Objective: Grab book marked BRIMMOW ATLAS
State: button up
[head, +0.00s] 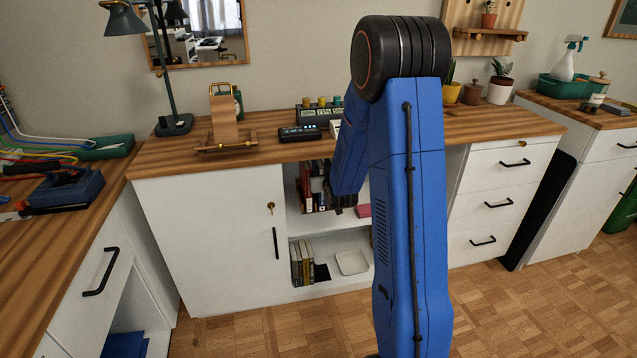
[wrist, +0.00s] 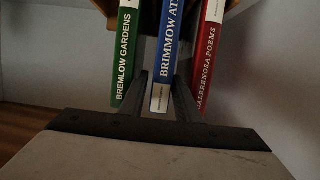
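The blue book marked BRIMMOW AT… (wrist: 168,50), its title cut off at the top of the wrist view, stands upright. The green BREMLOW GARDENS book (wrist: 126,50) is on its left and the red …ALBRENOSA POEMS book (wrist: 210,50) on its right. My gripper (wrist: 161,80) has its two fingers apart, one on each side of the blue spine's lower part. A narrow gap seems to show beside the left finger, and firm contact is not visible. In the head view my arm hides the gripper's fingers and part of the upper shelf's books (head: 311,188).
The open shelf is between a white cupboard door (head: 215,235) and a drawer unit (head: 497,200). The lower shelf holds more books (head: 301,262) and a pale tray (head: 352,262). A pink item (head: 363,210) lies on the upper shelf. The wooden desktop (head: 270,150) is above.

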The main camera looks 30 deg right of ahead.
jog(key=shift+x, duration=2.7)
grip_shut()
